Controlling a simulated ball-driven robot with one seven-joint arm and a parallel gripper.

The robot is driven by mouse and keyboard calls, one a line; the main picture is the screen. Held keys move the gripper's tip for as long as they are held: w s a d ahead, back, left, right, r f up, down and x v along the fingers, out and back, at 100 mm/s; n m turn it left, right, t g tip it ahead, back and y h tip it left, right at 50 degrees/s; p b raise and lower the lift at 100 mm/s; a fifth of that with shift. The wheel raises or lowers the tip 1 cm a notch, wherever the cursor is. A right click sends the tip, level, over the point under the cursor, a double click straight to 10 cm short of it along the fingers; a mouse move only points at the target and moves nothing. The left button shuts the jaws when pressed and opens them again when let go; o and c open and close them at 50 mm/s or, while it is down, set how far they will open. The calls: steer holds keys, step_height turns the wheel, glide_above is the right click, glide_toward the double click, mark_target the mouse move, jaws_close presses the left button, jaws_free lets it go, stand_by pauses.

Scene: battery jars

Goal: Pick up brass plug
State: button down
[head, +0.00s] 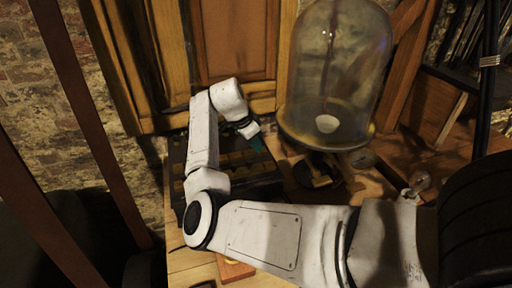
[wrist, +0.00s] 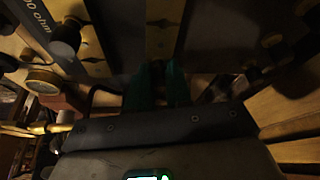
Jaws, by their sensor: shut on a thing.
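In the wrist view my gripper (wrist: 158,76) has its two teal fingers close together over a dark box with brass bars (wrist: 163,40). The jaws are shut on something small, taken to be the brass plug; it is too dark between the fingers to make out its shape. In the head view my gripper (head: 258,143) is a teal tip over the right part of the dark resistance box (head: 179,160). My arm hides part of the box. I cannot tell whether the plug is still seated in it.
A glass bell jar (head: 333,60) stands close to the right of my gripper. Black knobs (wrist: 68,30) and a round brass fitting (wrist: 42,80) show at the left of the wrist view. A wooden cabinet (head: 235,40) stands behind. Some bare bench (head: 190,262) shows at the front.

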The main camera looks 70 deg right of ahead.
steer(key=shift+r, duration=0.15)
steer(key=shift+r+b, duration=0.3)
steer(key=shift+r, duration=0.35)
steer(key=s+a+r, duration=0.8)
steer(key=s+r, duration=0.3)
steer(key=r, duration=0.1)
steer(key=w+f+n+t+p, duration=0.1)
steer(key=w+f+n, duration=0.1)
steer(key=f+n, duration=0.1)
steer(key=w+d+f+n+t+p, duration=0.1)
steer(key=f+n+p, duration=0.1)
steer(key=f+n, duration=0.1)
steer(key=w+d+f+n+t+p, duration=0.1)
steer(key=w+f+n+p, duration=0.1)
steer(key=f, duration=0.3)
steer(key=shift+w+d+n+h, duration=0.1)
steer(key=shift+w+n+h, duration=0.2)
steer(key=shift+n+h, duration=0.15)
